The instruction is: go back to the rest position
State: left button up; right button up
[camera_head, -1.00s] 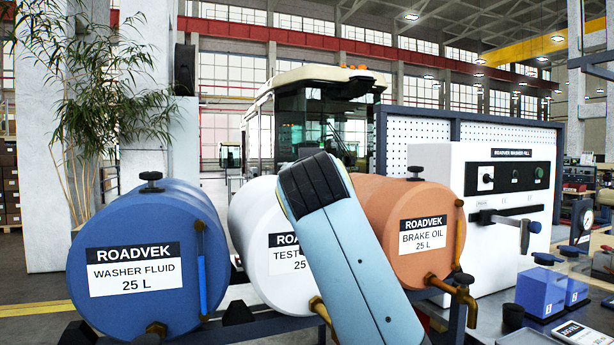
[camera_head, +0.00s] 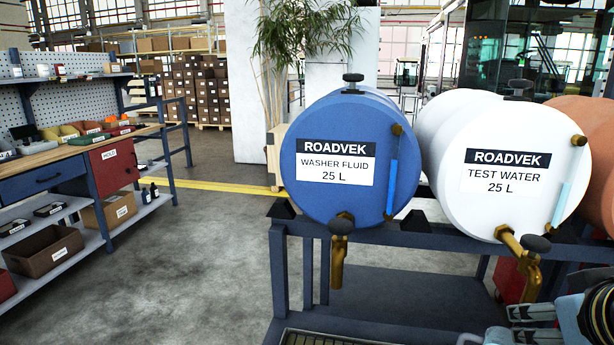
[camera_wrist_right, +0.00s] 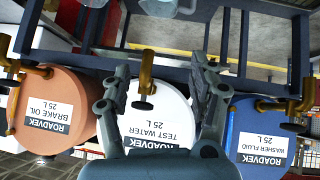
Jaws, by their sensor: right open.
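My right gripper (camera_head: 492,326) shows at the bottom right of the head view, partly cut off by the frame edge. It is in front of and below the white test water drum (camera_head: 505,200). In the right wrist view, which is upside down, its two fingers (camera_wrist_right: 163,75) are spread apart with nothing held between them. The test water drum (camera_wrist_right: 160,117) and its brass tap (camera_wrist_right: 146,85) show behind that gap, apart from the fingers as far as I can tell. My left gripper is not in view.
The blue washer fluid drum (camera_head: 335,205) stands left of the white one on a dark rack (camera_head: 281,290). The orange drum (camera_head: 597,125) is at the right edge. A workbench (camera_head: 50,165) with bins stands far left. Open floor (camera_head: 190,270) lies between bench and rack.

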jog(key=s+a+f+n+g+y, duration=0.15)
jog(key=s+f, duration=0.25)
jog(key=s, duration=0.4)
jog(key=s+a+f+n+g+y, duration=0.1)
jog(key=s+a+f+g, duration=0.25)
jog(key=s, duration=0.45)
jog(key=s+d+f+g+b, duration=0.15)
jog(key=f+b, duration=0.35)
jog(key=f, duration=1.2)
jog(key=d+f+t+b, duration=0.15)
jog(key=f+b, duration=0.25)
jog(key=f, duration=1.4)
jog(key=s+f+g+b, duration=0.1)
jog(key=s+f+b, duration=0.3)
jog(key=s+f, duration=0.5)
jog(key=s+d+f+g+b, duration=0.1)
jog(key=s+f+b, duration=0.3)
jog(key=s+f, duration=0.5)
notch_tip(320, 180, down, 6)
jog(key=shift+s+d+f, duration=0.1)
jog(key=shift+s+d, duration=0.15)
jog(key=shift+d, duration=0.05)
